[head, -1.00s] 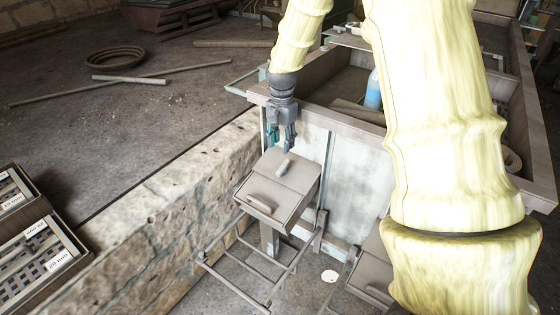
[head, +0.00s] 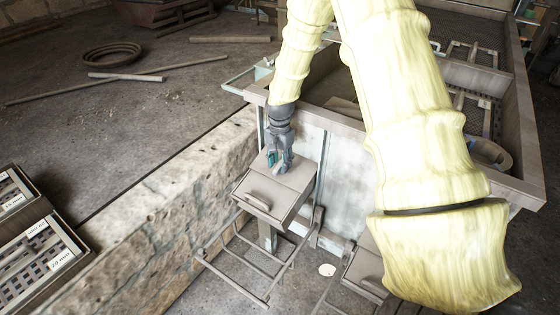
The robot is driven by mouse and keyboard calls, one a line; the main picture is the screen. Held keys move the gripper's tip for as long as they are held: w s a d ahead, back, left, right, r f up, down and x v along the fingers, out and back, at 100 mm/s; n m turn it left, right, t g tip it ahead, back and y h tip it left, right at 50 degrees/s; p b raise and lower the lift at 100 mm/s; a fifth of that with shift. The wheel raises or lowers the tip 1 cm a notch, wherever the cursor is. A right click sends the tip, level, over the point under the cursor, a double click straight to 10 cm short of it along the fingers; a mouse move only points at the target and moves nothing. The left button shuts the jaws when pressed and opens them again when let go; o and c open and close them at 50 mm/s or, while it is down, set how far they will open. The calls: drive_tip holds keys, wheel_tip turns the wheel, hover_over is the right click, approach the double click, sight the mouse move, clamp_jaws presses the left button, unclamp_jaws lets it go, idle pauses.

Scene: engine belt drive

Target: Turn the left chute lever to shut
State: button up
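The left chute (head: 292,188) is a grey-brown box on the front of the machine, left of centre in the head view. A raised bar-shaped handle (head: 258,201) lies along its lower front edge. My gripper (head: 279,168) points down at the upper part of the chute's top face, with its fingertips at the spot of the small upper lever. The fingers hide that lever, so its present angle does not show. I cannot tell whether the fingers are closed on it or only around it.
A right chute (head: 365,272) stands partly behind my arm. Metal rail frames (head: 235,280) stand below the left chute. A stone wall (head: 150,225) runs close on the left. Labelled trays (head: 40,250) lie at far left. The machine's raised rim (head: 340,125) is behind the gripper.

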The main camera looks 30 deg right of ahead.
clamp_jaws()
drive_tip(key=shift+n, duration=0.3)
drive_tip(key=n, duration=0.2)
drive_tip(key=shift+w+n+g+h+p, duration=0.1)
drive_tip(key=shift+n+g+h+p, duration=0.2)
drive_tip(key=shift+n+g, duration=0.1)
drive_tip(key=n+g+h, duration=0.1)
drive_tip(key=n, duration=0.4)
drive_tip(key=shift+w+a, duration=0.1)
drive_tip(key=shift+a, duration=0.05)
drive_tip(key=n+h, duration=0.1)
drive_tip(key=n, duration=0.3)
drive_tip(key=shift+a+n+p, duration=0.15)
drive_tip(key=shift+n+p, duration=0.15)
drive_tip(key=shift+a+n+h, duration=0.1)
drive_tip(key=shift+n+h, duration=0.6)
drive_tip(key=shift+n, duration=1.6)
